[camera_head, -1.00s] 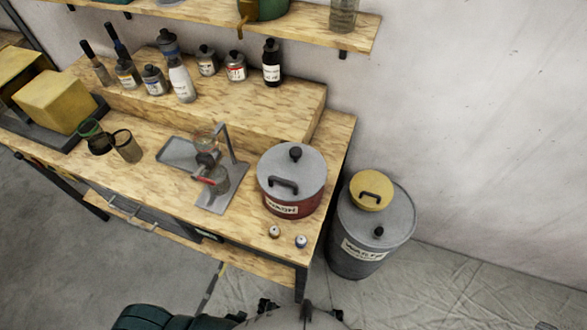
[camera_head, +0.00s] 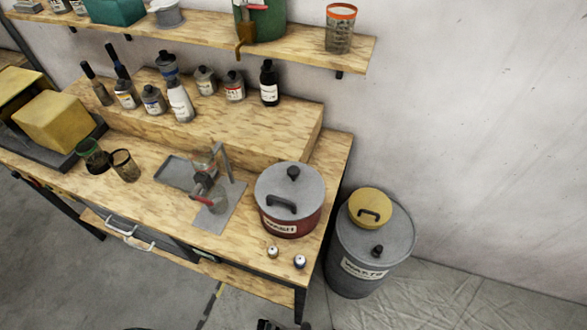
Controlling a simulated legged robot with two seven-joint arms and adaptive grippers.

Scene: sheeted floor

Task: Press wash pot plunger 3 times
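The wash pot (camera_head: 288,215) is a dark red pot with a "WASH" label and a grey lid. It stands upright near the right end of the wooden workbench. Its lid carries a black knob (camera_head: 293,173), which looks like the plunger, and a black handle (camera_head: 281,203) on the front side. Nothing touches the pot. Neither gripper can be made out. Only small dark parts of my own body show at the bottom edge, well below the pot.
The wooden bench (camera_head: 240,250) has a metal stand (camera_head: 215,205) left of the pot and two small round items (camera_head: 299,261) in front. A grey waste bin (camera_head: 350,282) with a yellow lid (camera_head: 370,207) stands right of the bench. Bottles and a shelf (camera_head: 290,52) are behind.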

